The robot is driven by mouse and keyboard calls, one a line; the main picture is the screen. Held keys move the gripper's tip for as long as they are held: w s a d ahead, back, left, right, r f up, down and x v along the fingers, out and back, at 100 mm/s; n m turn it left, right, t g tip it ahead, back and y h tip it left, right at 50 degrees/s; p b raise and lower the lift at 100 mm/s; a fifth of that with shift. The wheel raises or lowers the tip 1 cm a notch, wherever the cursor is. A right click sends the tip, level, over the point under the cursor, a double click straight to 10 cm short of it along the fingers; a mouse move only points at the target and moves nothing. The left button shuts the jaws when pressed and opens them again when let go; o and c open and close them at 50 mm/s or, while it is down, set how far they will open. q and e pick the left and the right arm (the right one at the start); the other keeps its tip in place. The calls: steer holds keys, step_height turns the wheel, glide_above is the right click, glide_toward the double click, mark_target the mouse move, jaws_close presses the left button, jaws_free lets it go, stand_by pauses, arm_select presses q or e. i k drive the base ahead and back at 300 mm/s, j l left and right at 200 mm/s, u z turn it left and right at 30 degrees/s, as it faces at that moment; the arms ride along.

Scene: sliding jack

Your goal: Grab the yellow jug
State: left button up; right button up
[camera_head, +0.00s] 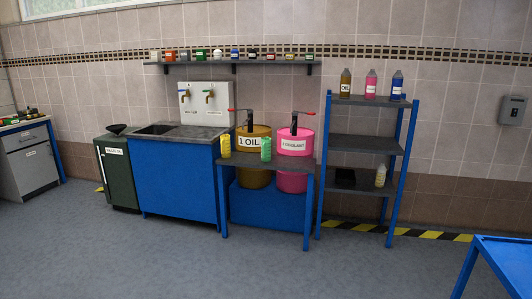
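A small yellow jug (225,147) stands on the dark top of the blue-legged stand, at its left end, in front of the brownish-yellow oil drum (256,139). A similar green jug (266,149) stands to its right on the same top. The yellow jug looks upright, and nothing touches it from the front. Neither of my grippers shows in the head view, so I cannot see whether they are open or shut.
A pink coolant drum (297,141) is beside the oil drum. A blue sink cabinet (178,182) stands left, a blue shelf rack (365,143) right. A blue table (505,256) fills the lower right corner. The grey floor (170,262) in front is clear.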

mark_target(225, 143)
steer(key=i+u, duration=0.15)
steer(key=i, duration=3.3)
steer(key=i+u, duration=0.1)
steer(key=i, duration=1.6)
steer(key=l, duration=0.1)
